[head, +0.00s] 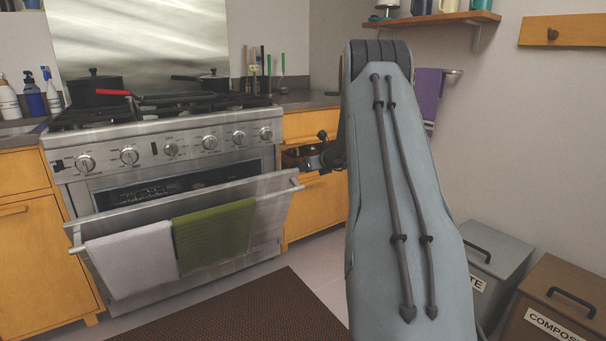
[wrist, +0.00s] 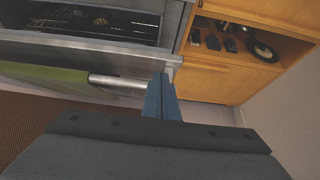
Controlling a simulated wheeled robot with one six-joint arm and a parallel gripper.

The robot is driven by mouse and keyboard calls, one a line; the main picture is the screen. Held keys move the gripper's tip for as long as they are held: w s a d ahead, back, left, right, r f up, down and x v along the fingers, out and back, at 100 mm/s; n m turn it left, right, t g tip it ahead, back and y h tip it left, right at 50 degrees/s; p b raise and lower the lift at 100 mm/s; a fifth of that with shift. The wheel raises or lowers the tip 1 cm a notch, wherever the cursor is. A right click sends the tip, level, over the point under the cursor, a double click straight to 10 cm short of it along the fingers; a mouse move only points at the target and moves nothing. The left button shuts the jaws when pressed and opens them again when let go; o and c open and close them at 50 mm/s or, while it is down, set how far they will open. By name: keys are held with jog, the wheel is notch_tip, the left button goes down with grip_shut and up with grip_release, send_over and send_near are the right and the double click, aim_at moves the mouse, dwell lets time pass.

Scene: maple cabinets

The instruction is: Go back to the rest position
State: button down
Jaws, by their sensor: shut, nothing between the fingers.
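My gripper (wrist: 161,98) is shut and empty, its two blue-grey fingers together in the wrist view. In the head view it (head: 312,160) is a small dark shape just right of the stove, mostly hidden behind my raised arm. It is near the right end of the oven door's bar handle (wrist: 118,84). I cannot tell whether it touches the handle.
The steel oven's door (head: 200,262) stands partly open, with a grey towel (head: 133,258) and a green towel (head: 214,238) on its handle. Bins (head: 560,300) stand at lower right. Floor is clear ahead.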

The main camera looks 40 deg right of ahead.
jog(key=s+a+r+n+g+y, duration=0.25)
jog(key=a+n, duration=0.45)
jog(key=a, duration=1)
jog(key=s+a+r+n+g+y, duration=0.2)
jog(key=s+a+r+n+y, duration=0.3)
jog(key=a, duration=1.1)
jog(key=s+a+n+g+h, duration=0.1)
jog(key=s+a+n+g, duration=0.1)
jog(key=s+a+n, duration=0.6)
jog(key=s+a+n+g+h, duration=0.15)
jog(key=s+a+n, duration=0.3)
jog(key=a, duration=0.55)
jog(key=s+a+f+n+g+h, duration=0.2)
jog(key=s+n, duration=0.6)
jog(key=s, duration=0.7)
jog(key=s+a+f+n+g+h, duration=0.1)
jog(key=s+a+n+g+h, duration=0.1)
jog(key=s+n, duration=0.95)
jog(key=s+d+r+m+p, duration=0.3)
jog(key=d+r+m+p, duration=0.4)
jog(key=p, duration=1.3)
notch_tip(320, 180, up, 4)
jog(key=d, duration=0.3)
jog(key=shift+s+h, duration=0.3)
